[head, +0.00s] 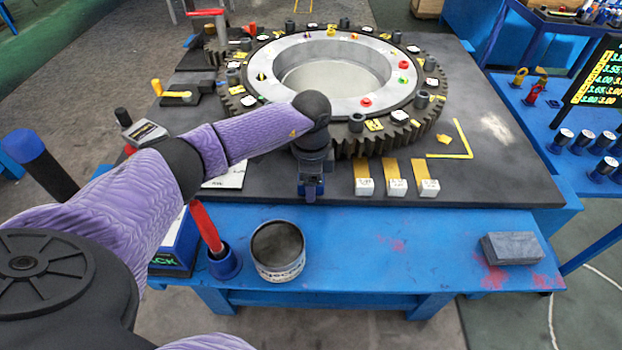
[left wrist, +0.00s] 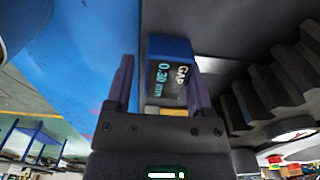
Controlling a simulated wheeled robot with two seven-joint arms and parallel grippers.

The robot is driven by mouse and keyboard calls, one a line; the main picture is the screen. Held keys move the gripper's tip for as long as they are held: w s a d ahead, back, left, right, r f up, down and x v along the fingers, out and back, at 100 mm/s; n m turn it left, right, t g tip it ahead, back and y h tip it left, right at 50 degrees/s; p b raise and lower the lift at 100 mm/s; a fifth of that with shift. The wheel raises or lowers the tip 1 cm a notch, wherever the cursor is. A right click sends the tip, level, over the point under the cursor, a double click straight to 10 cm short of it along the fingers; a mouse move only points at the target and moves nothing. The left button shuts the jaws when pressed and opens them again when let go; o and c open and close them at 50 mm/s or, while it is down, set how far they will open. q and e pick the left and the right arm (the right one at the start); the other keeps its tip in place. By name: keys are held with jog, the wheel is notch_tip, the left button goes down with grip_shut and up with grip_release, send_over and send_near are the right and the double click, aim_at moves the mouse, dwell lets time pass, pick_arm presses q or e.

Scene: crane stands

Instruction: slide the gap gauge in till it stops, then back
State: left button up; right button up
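My left gripper (head: 311,190) points down at the front edge of the dark plate, beside the toothed ring gear (head: 437,120). In the left wrist view, its two fingers (left wrist: 160,75) stand apart. A blue-and-black gauge block (left wrist: 168,72) with a display reading GAP 0.30 mm shows between them. A strip of background shows between the left finger and the block; the right finger overlaps or lies close to its edge. A small yellow-and-white piece (left wrist: 175,112) shows below the block. In the head view the hand mostly hides the block. My right gripper is not in view.
Three gold strips with white ends (head: 395,187) lie right of my left gripper. An open tin (head: 278,252) and a red-handled tool in a blue cup (head: 222,262) stand on the blue bench in front. A grey block (head: 512,249) lies at right. The bench between is clear.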

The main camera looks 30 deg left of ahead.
pick_arm(q)
notch_tip(320, 180, up, 10)
jog(key=p, duration=0.3)
dwell(0.3)
